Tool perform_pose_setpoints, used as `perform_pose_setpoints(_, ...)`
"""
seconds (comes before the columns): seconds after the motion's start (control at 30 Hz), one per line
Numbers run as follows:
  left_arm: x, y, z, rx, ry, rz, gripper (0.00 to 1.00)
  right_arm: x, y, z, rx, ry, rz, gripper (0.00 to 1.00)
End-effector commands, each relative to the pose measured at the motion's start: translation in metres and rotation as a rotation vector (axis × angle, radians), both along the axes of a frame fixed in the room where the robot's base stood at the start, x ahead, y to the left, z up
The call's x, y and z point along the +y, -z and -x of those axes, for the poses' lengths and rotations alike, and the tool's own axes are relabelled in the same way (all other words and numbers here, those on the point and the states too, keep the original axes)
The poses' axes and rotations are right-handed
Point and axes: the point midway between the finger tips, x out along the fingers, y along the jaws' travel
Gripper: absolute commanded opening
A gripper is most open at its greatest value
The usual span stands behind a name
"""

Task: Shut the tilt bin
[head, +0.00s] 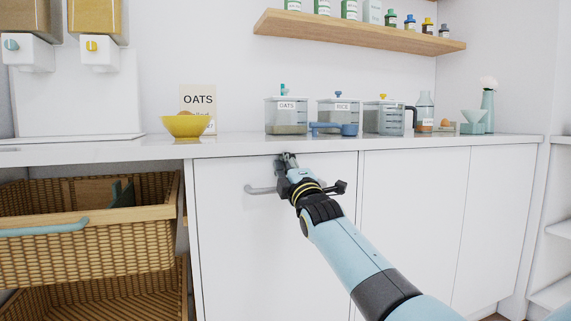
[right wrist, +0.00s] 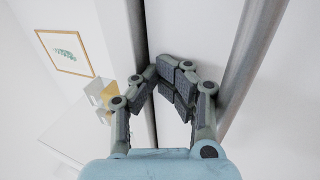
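The tilt bin appears to be the white front panel (head: 235,235) under the counter, with a grey bar handle (head: 258,190) near its top. The panel looks nearly flush with its neighbours; I cannot tell whether it is fully shut. My right gripper (head: 287,158) is at the panel's top edge, just below the counter lip, above and right of the handle's left end. In the right wrist view, its fingers (right wrist: 175,75) are drawn together with nothing visible between them, beside a dark narrow gap. Contact with the panel is unclear. My left gripper is out of view.
Jars, a blue scoop (head: 340,128) and a yellow bowl (head: 186,126) stand on the counter (head: 235,145) above. A wicker basket drawer (head: 90,245) is left of the panel. White cabinet doors (head: 415,215) are to its right.

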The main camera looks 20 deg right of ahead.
Motion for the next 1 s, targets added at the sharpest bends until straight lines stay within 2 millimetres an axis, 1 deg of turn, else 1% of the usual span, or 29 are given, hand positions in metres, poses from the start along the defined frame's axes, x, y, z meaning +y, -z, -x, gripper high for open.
perform_pose_setpoints(0.03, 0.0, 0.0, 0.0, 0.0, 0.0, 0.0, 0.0, -0.001, -0.004, -0.003, 0.002, 0.003, 0.001, 0.0)
perform_pose_setpoints(0.37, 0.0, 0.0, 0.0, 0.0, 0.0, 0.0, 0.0, -0.001, -0.002, -0.003, 0.007, 0.003, 0.001, 0.0)
perform_pose_setpoints(0.47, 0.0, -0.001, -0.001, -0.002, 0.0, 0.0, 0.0, -0.001, 0.0, -0.001, 0.008, 0.003, 0.001, 0.0)
perform_pose_setpoints(0.57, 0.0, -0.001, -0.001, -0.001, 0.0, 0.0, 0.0, -0.002, 0.004, 0.009, 0.009, 0.002, 0.0, 0.0)
perform_pose_setpoints(0.8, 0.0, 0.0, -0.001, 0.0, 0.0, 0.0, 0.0, -0.003, 0.02, 0.049, 0.011, 0.003, 0.0, 0.0)
perform_pose_setpoints(0.9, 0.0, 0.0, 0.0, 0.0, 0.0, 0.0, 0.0, -0.004, 0.024, 0.063, 0.009, 0.003, -0.001, 0.0)
perform_pose_setpoints(1.0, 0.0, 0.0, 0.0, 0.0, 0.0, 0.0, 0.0, -0.004, 0.027, 0.073, 0.009, 0.004, 0.001, 0.0)
